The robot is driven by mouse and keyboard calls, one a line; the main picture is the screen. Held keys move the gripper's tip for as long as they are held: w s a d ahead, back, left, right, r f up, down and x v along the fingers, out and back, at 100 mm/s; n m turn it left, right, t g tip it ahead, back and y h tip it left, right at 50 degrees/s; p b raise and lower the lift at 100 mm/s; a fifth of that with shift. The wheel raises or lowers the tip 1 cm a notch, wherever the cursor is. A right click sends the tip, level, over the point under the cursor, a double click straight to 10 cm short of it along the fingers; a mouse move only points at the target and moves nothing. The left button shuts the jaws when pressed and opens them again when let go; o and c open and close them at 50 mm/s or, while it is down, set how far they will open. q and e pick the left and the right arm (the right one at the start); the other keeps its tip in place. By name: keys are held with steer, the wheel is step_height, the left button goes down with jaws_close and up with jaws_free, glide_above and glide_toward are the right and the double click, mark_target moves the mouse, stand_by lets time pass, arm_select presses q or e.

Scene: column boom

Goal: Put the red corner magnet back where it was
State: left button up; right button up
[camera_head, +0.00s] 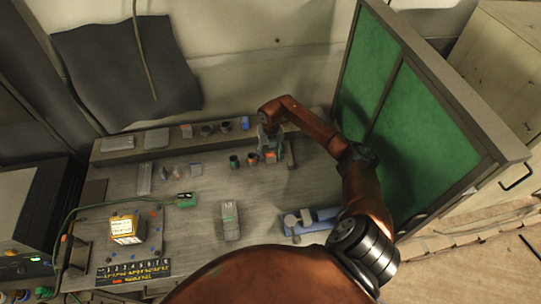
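A small red piece (270,157), which looks like the red corner magnet, is on or just above the grey workbench, right of the middle. My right gripper (273,151) reaches down over it from the upper right, with its fingers around or just behind the piece. The fingers look apart, but I cannot tell whether they touch it. Another reddish piece (252,159) is just left of it, beside dark cups. My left gripper is not in view.
A raised back shelf (165,145) carries several small items, including a blue one (245,123). A green-panelled screen (415,110) stands at the right. On the bench are a grey block (230,220), a blue vise-like tool (310,220) and a plate with a yellow-white box (126,228).

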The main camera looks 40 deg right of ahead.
mark_target(270, 154)
steer(key=shift+r, duration=0.1)
steer(key=shift+r, duration=0.25)
step_height(270, 154, up, 12)
steer(key=b, duration=0.1)
steer(key=shift+f, duration=0.2)
stand_by(0.5)
